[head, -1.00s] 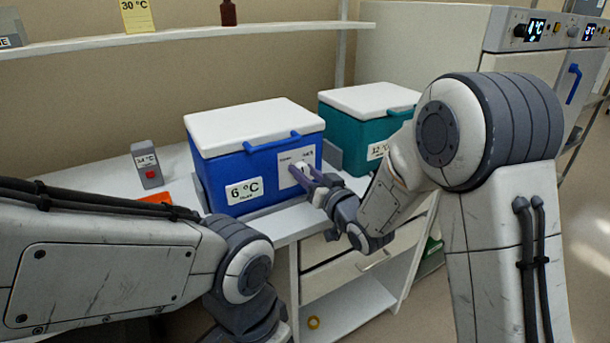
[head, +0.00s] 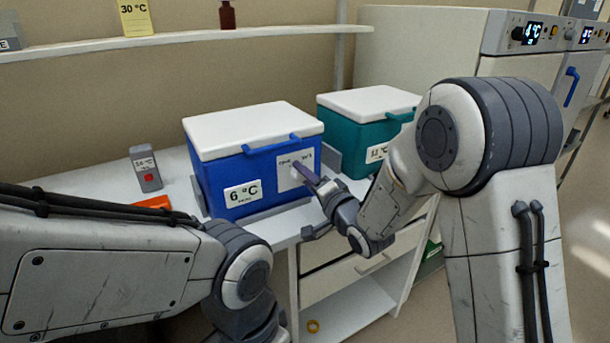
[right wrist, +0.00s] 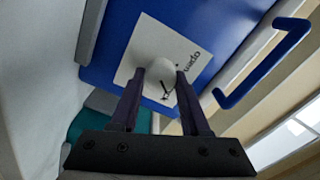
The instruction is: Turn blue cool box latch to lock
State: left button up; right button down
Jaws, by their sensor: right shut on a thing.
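The blue cool box (head: 222,165) with a white lid and a 6 °C label stands on the bench in the head view. Its latch is a white round knob on a white plate (head: 292,177) on the front. My right gripper (head: 304,174) is at the plate. In the right wrist view, my right gripper (right wrist: 160,88) has its two dark fingers shut on the latch knob (right wrist: 158,74), one on each side. The word "open" shows on the plate beside the knob; a dark mark lies partly between the fingers. My left gripper is out of view; only its arm shows.
A teal cool box (head: 350,133) stands just right of the blue one. A grey device with a red button (head: 146,168) and an orange item (head: 152,202) lie to the left. A blue handle (right wrist: 268,62) is near my right fingers.

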jog(key=shift+d+m, duration=0.1)
jog(key=shift+m, duration=0.8)
jog(key=shift+c, duration=1.9)
grip_release()
jog(key=b+v, duration=0.9)
jog(key=v, duration=0.1)
jog(key=shift+s, duration=0.15)
jog(key=shift+f, duration=0.1)
